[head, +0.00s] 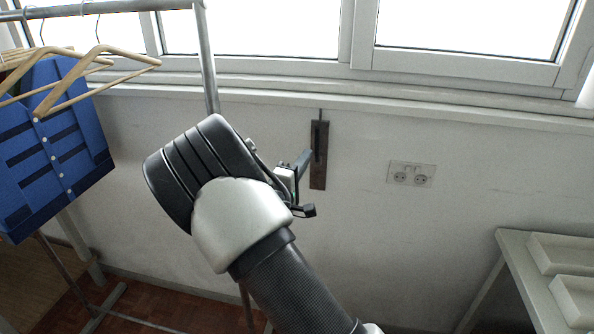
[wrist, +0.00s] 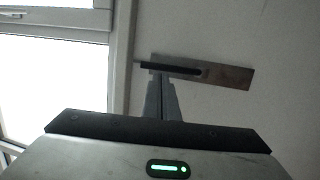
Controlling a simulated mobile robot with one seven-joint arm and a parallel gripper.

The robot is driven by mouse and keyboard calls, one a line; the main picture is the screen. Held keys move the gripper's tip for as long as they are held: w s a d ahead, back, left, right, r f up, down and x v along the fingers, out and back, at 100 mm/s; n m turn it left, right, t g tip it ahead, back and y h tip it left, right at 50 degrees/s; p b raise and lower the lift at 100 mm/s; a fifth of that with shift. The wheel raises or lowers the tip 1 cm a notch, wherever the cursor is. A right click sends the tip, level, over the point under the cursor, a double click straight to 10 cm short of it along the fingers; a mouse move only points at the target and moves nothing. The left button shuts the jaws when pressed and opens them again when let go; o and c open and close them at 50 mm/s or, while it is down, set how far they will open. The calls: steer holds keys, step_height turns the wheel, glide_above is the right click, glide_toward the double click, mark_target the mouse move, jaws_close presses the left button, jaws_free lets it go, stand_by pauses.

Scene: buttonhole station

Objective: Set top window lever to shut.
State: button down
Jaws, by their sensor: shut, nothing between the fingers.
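A narrow brown metal plate (head: 319,178) is fixed upright on the wall below the window sill, with a dark slot or bar along its upper part and a thin rod rising from its top; I take this for the window lever. In the wrist view the plate (wrist: 232,74) lies sideways, and the dark bar (wrist: 170,67) runs along its left part. My gripper (head: 306,157) is shut and empty, its fingertips at the plate's left edge. In the wrist view the fingertips (wrist: 160,77) overlap the bar's lower edge; I cannot tell whether they touch it.
A double wall socket (head: 411,174) is to the right of the plate. A clothes rail (head: 208,60) with wooden hangers and a blue garment (head: 50,150) stands at left. A pale table (head: 510,255) with trays is at lower right. The wall around the plate is clear.

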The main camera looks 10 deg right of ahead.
mark_target(316, 139)
steer(key=shift+x, duration=2.7)
steer(key=shift+w+d+r+g+p, duration=0.15)
steer(key=shift+w+r+g+p, duration=0.15)
steer(key=shift+r+g+p, duration=0.15)
steer(key=shift+w+d+r+g+y, duration=0.15)
steer(key=shift+w+g+y, duration=0.1)
steer(key=shift+w+y, duration=0.15)
